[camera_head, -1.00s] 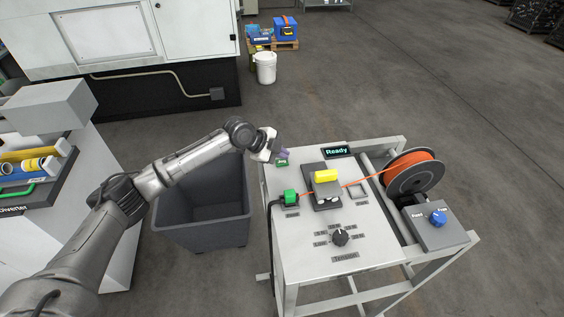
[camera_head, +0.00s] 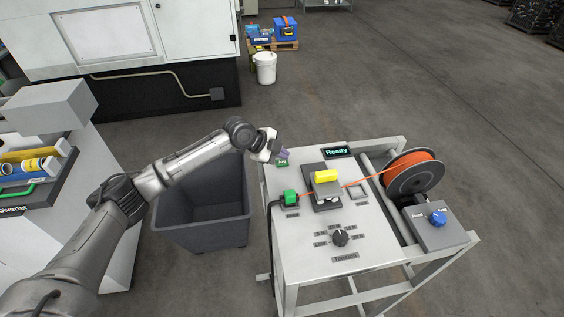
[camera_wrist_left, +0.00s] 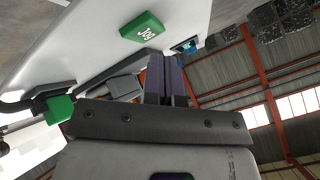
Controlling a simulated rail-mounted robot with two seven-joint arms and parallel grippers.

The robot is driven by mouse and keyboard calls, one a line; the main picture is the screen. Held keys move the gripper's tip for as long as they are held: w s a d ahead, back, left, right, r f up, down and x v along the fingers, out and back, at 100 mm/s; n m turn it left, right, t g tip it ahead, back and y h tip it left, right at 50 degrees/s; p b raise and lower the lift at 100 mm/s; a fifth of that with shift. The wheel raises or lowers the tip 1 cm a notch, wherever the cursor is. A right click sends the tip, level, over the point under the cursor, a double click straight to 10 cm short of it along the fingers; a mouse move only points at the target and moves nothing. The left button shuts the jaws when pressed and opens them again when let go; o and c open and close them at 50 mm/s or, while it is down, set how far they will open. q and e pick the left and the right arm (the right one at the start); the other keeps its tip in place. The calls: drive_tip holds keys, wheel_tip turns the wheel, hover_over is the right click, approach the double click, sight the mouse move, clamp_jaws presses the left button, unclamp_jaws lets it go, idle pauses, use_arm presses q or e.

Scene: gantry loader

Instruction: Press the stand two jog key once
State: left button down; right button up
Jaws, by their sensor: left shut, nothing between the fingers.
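The green jog key (camera_head: 283,163) sits near the far left corner of the white stand top (camera_head: 299,245). It also shows in the left wrist view as a green block marked "JOG" (camera_wrist_left: 142,26). My left gripper (camera_head: 284,154) is shut and empty, with its purple fingertips right by the key. In the left wrist view the shut fingers (camera_wrist_left: 166,58) point toward the key's near side, and I cannot tell whether they touch it. A small display (camera_head: 337,151) reads "Ready". My right gripper is not in view.
On the stand top are a green plug (camera_head: 290,197) with a black cable, a yellow-topped clamp (camera_head: 326,176) and a tension knob (camera_head: 341,237). An orange spool (camera_head: 414,172) and a blue knob (camera_head: 438,218) are at the right. A grey bin (camera_head: 205,219) stands left.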

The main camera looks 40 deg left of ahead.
sight(282, 163)
use_arm(q)
drive_tip(key=shift+f, duration=0.1)
idle(0.6)
drive_tip(key=shift+f, duration=0.3)
drive_tip(key=shift+f+b, duration=0.4)
idle(0.6)
drive_tip(key=shift+r, duration=0.1)
idle(0.3)
drive_tip(key=shift+r+p, duration=0.6)
drive_tip(key=shift+r, duration=0.1)
drive_tip(key=shift+r, duration=0.1)
drive_tip(key=shift+r, duration=0.15)
drive_tip(key=shift+r+p, duration=1.85)
drive_tip(key=shift+r, duration=0.45)
